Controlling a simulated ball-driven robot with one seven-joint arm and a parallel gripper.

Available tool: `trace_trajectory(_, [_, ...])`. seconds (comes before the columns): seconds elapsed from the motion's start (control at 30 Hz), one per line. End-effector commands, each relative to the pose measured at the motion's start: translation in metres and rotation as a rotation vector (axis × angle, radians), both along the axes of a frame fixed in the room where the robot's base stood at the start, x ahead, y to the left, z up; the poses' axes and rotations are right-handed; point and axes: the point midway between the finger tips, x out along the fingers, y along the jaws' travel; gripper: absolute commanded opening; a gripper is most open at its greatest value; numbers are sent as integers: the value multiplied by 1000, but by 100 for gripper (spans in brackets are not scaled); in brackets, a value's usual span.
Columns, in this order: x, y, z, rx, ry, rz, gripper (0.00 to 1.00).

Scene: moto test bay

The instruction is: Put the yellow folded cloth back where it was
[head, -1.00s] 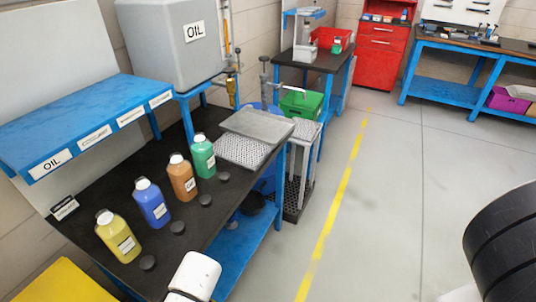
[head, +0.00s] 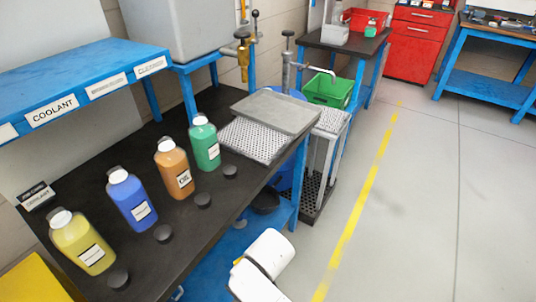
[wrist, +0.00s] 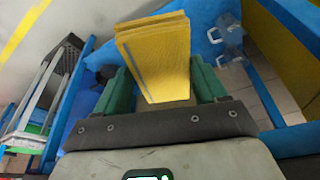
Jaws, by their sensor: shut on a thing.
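The yellow folded cloth (wrist: 158,52) stands in layers between the two green fingers of my gripper (wrist: 163,86) in the wrist view. My gripper is shut on it, with the cloth sticking out past the fingertips. In the head view my white arm reaches in at the bottom beside the bench, and the gripper itself is hidden. Blue bench parts show behind and around the cloth in the wrist view.
A black-topped bench (head: 120,165) carries yellow (head: 82,242), blue (head: 132,198), orange (head: 173,168) and green (head: 204,143) bottles, with dark caps in front. A grey tray (head: 275,112) lies at its far end. A green crate (head: 328,91) stands beyond. The floor right of the yellow line (head: 362,205) is clear.

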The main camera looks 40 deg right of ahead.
Motion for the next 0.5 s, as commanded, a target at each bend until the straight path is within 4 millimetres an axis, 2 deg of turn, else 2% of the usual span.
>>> trace_trajectory(0.03, [-1,3,-24,0,0,7,43])
trace_trajectory(0.1, [-2,4,-28,0,-1,8,43])
trace_trajectory(0.33, [-3,2,-28,-1,-1,4,43])
trace_trajectory(0.5, [4,-3,-17,2,-3,-21,43])
